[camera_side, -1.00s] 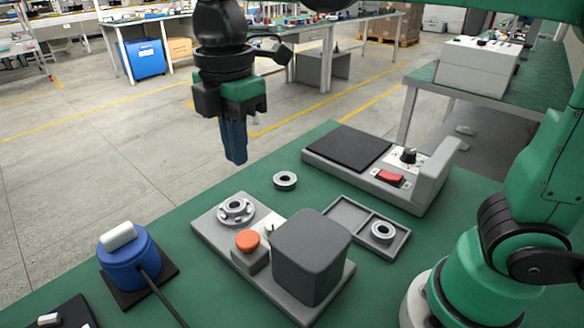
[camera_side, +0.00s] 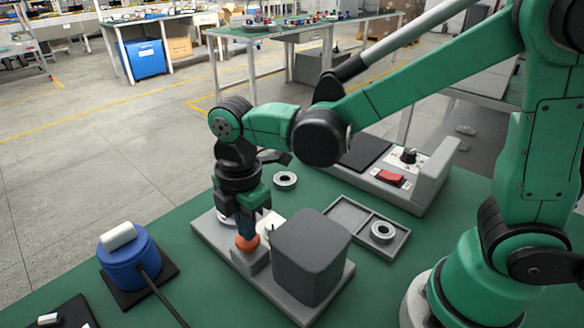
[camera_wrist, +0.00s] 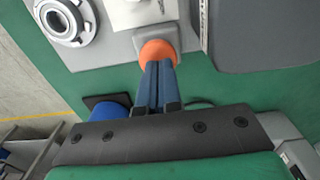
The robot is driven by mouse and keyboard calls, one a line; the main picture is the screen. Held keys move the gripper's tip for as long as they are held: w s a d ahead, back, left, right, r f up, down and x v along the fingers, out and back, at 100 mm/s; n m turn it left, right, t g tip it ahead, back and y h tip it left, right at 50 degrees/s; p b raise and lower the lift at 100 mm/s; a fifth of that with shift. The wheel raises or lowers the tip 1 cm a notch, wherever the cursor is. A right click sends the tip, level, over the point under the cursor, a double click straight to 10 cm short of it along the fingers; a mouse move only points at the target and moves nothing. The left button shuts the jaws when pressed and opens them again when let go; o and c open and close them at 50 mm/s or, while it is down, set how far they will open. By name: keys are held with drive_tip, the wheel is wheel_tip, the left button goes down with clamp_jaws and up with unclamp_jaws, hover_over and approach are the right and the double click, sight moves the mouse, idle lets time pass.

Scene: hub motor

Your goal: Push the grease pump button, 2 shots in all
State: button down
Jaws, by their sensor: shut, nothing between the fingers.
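The grease pump's orange button (camera_side: 246,242) sits on a small grey block (camera_side: 251,260) on the light grey pump base (camera_side: 285,299). It also shows in the wrist view (camera_wrist: 158,51). My gripper (camera_side: 246,233) is shut and empty, its blue fingers pointing down with their tips at the top of the button. In the wrist view the closed fingertips (camera_wrist: 157,66) overlap the button's near edge. They appear to touch it; I cannot tell how far it is pressed. The dark grey pump box (camera_side: 312,257) stands right of the button. A bearing seat (camera_wrist: 68,21) on the base is partly hidden by my gripper in the side view.
A loose bearing ring (camera_side: 285,179) lies behind the pump. A two-compartment tray (camera_side: 347,216) holds another ring (camera_side: 383,231). A device with a red switch (camera_side: 391,178) stands at the back right. A blue cylinder with a white top (camera_side: 129,262) and a cable stands at left.

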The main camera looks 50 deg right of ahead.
drive_tip(key=shift+f, duration=0.25)
drive_tip(key=shift+f, duration=1.05)
drive_tip(key=shift+r, duration=0.1)
wheel_tip(320, 180, up, 14)
idle(2.7)
